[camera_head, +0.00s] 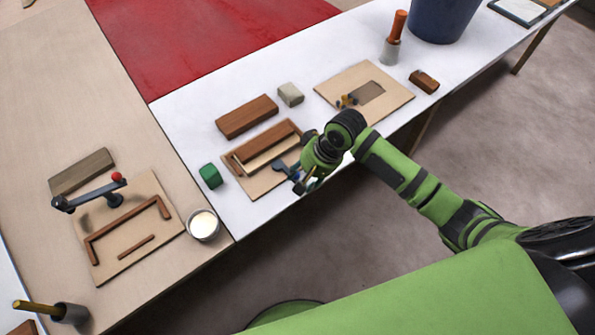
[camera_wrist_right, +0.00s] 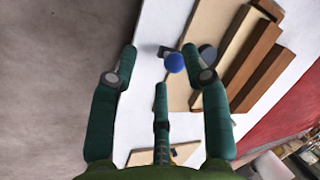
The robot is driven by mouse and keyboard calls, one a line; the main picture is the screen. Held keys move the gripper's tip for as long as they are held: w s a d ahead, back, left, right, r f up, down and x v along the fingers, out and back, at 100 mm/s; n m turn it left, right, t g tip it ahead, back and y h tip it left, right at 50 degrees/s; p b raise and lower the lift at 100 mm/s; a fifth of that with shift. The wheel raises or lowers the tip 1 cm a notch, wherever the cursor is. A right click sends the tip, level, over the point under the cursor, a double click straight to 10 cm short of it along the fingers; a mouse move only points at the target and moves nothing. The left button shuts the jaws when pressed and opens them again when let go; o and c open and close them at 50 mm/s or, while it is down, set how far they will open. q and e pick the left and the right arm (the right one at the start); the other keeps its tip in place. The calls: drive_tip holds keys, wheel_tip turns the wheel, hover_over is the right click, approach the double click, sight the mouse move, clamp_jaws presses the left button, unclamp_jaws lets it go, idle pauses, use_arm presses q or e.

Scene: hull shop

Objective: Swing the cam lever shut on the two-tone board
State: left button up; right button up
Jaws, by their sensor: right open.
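The fixture board (camera_head: 262,184) in the middle of the white table has a brown corner frame, with a pale and brown wooden piece (camera_head: 268,153) against it. A cam lever with a blue knob (camera_wrist_right: 175,62) shows in the right wrist view, beside the dark cam (camera_wrist_right: 207,53). My right gripper (camera_head: 299,178) is over the front right edge of this board and partly hides the lever. In the wrist view, the right gripper (camera_wrist_right: 160,65) is open, its fingers spread to either side of the knob; contact cannot be told. My left gripper is not in view.
Another fixture (camera_head: 130,232) with a red-knobbed lever (camera_head: 117,177) stands at left. A brown block (camera_head: 247,117), a green block (camera_head: 210,176) and a white-filled cup (camera_head: 203,225) are near the middle fixture.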

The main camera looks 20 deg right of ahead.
sight(298, 174)
wheel_tip(298, 174, up, 4)
drive_tip(key=w+d+m, duration=0.1)
drive_tip(key=w+m, duration=0.1)
drive_tip(key=shift+p+x, duration=0.35)
drive_tip(key=shift+x, duration=2.95)
drive_tip(key=shift+s, duration=0.15)
clamp_jaws()
